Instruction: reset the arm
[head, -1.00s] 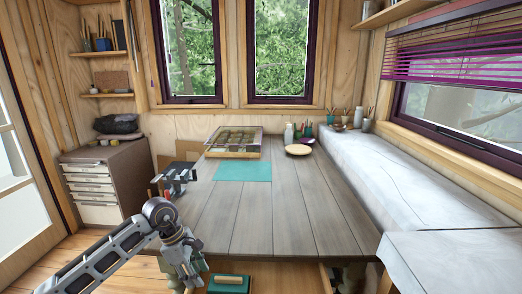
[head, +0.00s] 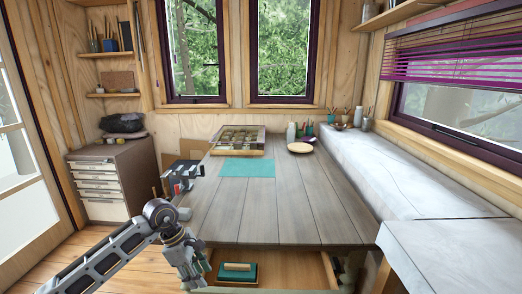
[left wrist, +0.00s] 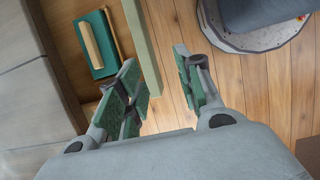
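My left arm comes in from the left in the head view. Its gripper (head: 190,272) hangs at the front left of the table, beside the left end of an open drawer (head: 290,268). The drawer's front board (left wrist: 142,50) runs close beside the left finger, and floor shows between the fingers. My right gripper is in neither view.
A green block with a wooden handle (head: 237,271) lies in the drawer. The grey plank table (head: 290,205) holds a teal mat (head: 247,168), a glass-lidded case (head: 238,140) and a round plate (head: 300,148). A vise-like tool (head: 182,178) is at its left edge. Wooden floor lies left.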

